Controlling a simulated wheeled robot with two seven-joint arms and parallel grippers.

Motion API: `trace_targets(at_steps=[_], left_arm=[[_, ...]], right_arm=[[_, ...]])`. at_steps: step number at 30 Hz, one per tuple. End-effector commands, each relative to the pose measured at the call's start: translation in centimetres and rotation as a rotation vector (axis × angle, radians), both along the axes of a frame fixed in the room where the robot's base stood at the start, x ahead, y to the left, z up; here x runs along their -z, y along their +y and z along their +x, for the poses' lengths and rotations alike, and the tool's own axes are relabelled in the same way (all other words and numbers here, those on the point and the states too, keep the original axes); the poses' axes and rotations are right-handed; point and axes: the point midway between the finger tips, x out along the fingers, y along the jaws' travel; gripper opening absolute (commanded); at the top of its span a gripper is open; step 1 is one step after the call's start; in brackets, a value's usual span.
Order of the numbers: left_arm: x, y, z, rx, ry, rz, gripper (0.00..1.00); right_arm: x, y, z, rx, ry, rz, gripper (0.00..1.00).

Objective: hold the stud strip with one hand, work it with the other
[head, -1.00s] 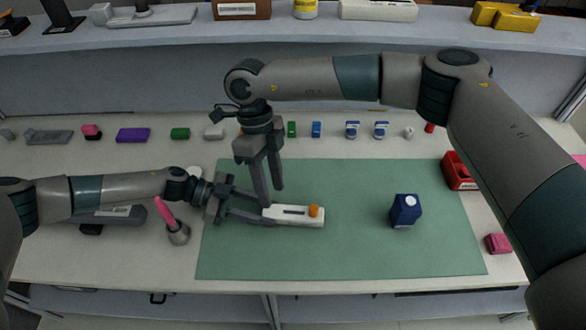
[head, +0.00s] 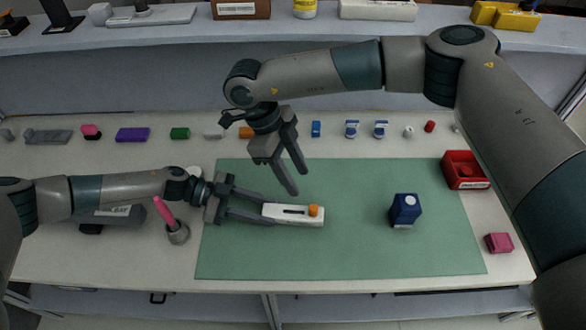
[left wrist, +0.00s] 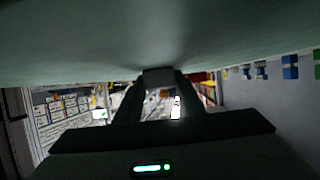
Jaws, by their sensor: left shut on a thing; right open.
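The stud strip (head: 285,218) is a white bar with a dark slot along its top and an orange stud (head: 313,211) at its right end. It lies on the green mat (head: 350,255). My left gripper (head: 264,213) comes in from the left and is shut on the strip's left end. My right gripper (head: 298,180) is open and empty, above and behind the strip, with its fingers pointing down to the right.
A dark blue box (head: 405,211) with a white round top mark stands on the mat to the right. A red bin (head: 465,170) and a pink block (head: 499,243) are farther right. A grey cup (head: 178,233) with a pink stick stands left. Several small items line the back.

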Motion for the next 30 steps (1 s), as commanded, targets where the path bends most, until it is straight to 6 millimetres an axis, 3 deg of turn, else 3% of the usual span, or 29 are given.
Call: trace_targets(at_steps=[18,30], left_arm=[[0.0,0.0,0.0,0.0,0.0,0.0,0.0],[0.1,0.0,0.0,0.0,0.0,0.001,0.0]], right_arm=[[8.2,-3.2,-1.2,0.001,0.003,0.001,0.41],[9.9,-3.8,-1.4,0.0,0.001,0.001,0.41]])
